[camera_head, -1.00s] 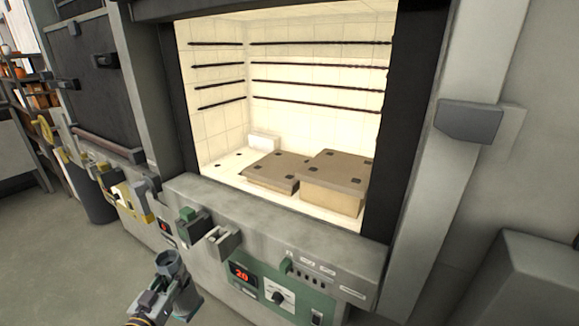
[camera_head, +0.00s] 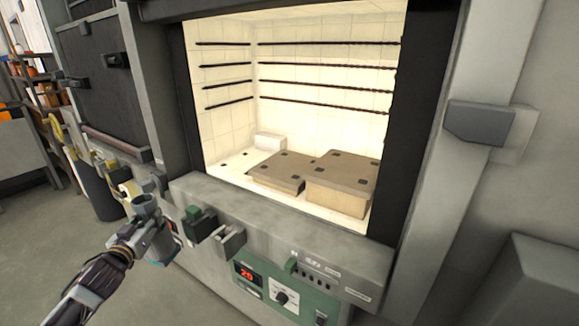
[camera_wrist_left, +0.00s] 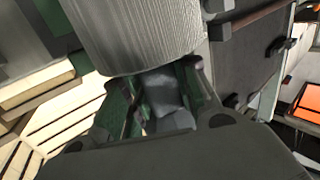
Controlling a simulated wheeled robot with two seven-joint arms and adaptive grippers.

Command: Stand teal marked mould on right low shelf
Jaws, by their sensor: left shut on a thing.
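My left gripper (camera_head: 150,232) is shut on a grey, cup-topped mould (camera_head: 146,204), held outside the furnace in front of its left sill. A dull teal patch shows low on the mould in the head view. In the left wrist view the mould is a large ribbed grey cylinder (camera_wrist_left: 135,35) at the fingers (camera_wrist_left: 160,95); its far side is hidden. Inside the lit furnace, a brown-topped right low shelf (camera_head: 345,172) stands on pale blocks. A lower brown shelf (camera_head: 275,170) adjoins it on the left. My right gripper is out of view.
The furnace sill (camera_head: 290,240) runs across the opening, with dark side jambs. A small white block (camera_head: 268,141) stands at the back left of the chamber floor. A green control panel (camera_head: 280,290) is below the sill. Dark rods line the walls.

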